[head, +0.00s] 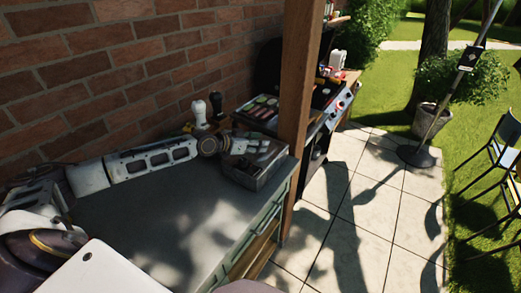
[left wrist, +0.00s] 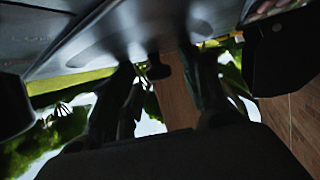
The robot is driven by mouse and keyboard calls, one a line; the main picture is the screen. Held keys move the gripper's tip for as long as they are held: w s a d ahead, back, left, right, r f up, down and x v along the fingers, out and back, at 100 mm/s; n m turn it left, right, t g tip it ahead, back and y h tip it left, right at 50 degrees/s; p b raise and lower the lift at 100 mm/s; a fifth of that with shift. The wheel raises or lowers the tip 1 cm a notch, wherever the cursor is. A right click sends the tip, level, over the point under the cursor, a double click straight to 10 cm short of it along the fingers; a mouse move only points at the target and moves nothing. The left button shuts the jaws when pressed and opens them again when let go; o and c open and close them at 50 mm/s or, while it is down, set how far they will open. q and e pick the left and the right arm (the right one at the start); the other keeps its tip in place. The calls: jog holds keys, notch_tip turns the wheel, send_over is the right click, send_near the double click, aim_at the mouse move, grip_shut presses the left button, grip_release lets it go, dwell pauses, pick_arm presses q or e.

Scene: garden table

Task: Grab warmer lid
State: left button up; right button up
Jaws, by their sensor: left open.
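The warmer (head: 252,181) is a grey metal box on the far right end of the grey counter in the head view. Its lid is hard to tell apart from my left gripper (head: 258,147), which is over the top of the box. In the left wrist view a shiny metal surface (left wrist: 130,35), which looks like the lid, spans the top between the dark fingers of my open left gripper. I cannot tell whether the fingers touch it. My right gripper is not in view.
A wooden post (head: 296,90) stands just right of the warmer. A white shaker (head: 199,113) and a dark one (head: 216,104) stand behind my left wrist. A tray of food (head: 262,111) lies behind the warmer. The near counter (head: 165,220) is clear.

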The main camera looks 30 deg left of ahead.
pick_arm(q)
grip_shut()
jog(key=shift+r, duration=0.2)
notch_tip(320, 180, up, 10)
jog(key=shift+b, duration=0.3)
dwell(0.6)
jog(key=shift+f, duration=0.15)
